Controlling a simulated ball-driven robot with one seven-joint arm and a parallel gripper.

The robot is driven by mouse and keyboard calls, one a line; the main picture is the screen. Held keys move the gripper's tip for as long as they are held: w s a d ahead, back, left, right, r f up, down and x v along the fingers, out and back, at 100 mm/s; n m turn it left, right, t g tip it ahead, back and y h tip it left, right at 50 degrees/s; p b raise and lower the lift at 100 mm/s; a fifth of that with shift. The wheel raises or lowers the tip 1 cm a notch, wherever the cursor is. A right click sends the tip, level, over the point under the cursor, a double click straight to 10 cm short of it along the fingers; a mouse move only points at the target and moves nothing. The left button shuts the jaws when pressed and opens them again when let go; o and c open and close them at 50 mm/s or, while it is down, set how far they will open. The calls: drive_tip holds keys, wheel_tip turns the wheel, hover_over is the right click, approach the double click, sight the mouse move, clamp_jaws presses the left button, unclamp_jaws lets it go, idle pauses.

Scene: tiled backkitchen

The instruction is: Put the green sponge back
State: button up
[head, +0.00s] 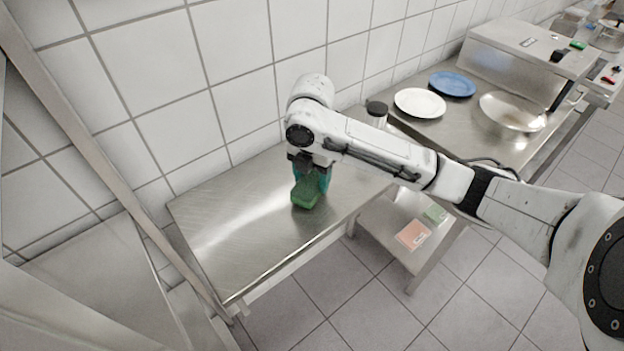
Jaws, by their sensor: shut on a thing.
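The green sponge (305,196) is in the head view, at the middle of the steel table (222,214). My gripper (310,180) points down over the table and is shut on the sponge. The teal fingers cover part of the sponge's far side. I cannot tell whether the sponge touches the tabletop or hangs just above it.
A second steel counter to the right holds a white plate (420,103), a blue plate (452,84), a metal bowl (512,112) and a black-lidded jar (376,112). A lower shelf holds a pink item (413,235) and a green item (436,213). The table's left part is clear.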

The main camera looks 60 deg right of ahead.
sight(312, 180)
drive_tip(key=shift+f, duration=0.75)
drive_tip(key=o, duration=0.9)
drive_tip(key=shift+o, duration=0.2)
drive_tip(key=shift+r, duration=0.15)
wheel_tip(312, 180, up, 12)
